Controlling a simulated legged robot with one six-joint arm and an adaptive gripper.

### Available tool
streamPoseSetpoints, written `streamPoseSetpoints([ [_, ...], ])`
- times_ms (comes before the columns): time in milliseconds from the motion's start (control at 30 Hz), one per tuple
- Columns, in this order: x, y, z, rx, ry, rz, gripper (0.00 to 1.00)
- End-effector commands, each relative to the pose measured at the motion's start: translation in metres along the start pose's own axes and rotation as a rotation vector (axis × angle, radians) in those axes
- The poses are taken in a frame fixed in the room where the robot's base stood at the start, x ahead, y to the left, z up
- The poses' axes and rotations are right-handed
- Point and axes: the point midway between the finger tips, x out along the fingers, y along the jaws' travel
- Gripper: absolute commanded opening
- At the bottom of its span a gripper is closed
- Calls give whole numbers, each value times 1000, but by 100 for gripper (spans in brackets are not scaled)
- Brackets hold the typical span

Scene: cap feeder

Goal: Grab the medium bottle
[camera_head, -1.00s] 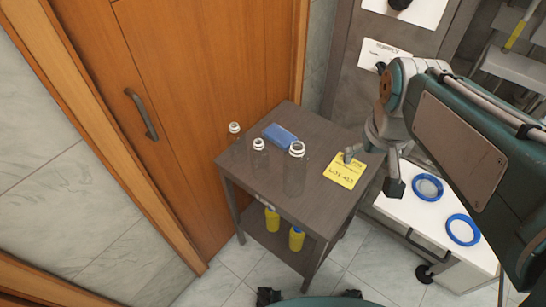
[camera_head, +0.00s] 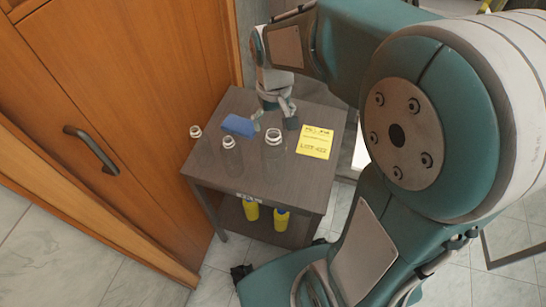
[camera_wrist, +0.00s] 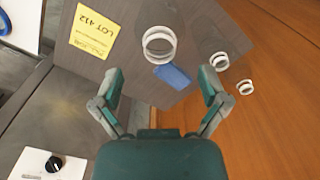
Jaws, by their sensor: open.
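Three clear bottles with white necks stand upright on the small dark table (camera_head: 255,185). The medium bottle (camera_head: 230,145) stands between the small bottle (camera_head: 195,132) at left and the large bottle (camera_head: 273,137) at right. In the wrist view the medium bottle (camera_wrist: 219,61) is just beyond my right finger, with the large bottle (camera_wrist: 159,45) ahead between the fingers and the small bottle (camera_wrist: 245,87) farther right. My gripper (camera_head: 274,121) is open and empty behind the large bottle. Whether a finger touches that bottle cannot be told.
A blue object (camera_head: 238,125) lies behind the bottles. A yellow note (camera_head: 315,142) lies on the table's right part. Yellow bottles with blue caps (camera_head: 281,219) stand on the lower shelf. A wooden door (camera_head: 130,100) is close at the left and back.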

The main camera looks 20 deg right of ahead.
Motion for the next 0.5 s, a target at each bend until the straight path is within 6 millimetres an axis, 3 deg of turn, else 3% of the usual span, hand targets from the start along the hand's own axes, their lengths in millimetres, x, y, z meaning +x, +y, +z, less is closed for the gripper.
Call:
streamPoseSetpoints([
  [333, 43, 5, -6, 0, -4, -2, 94],
  [500, 56, 5, -6, 0, 0, -2, 94],
])
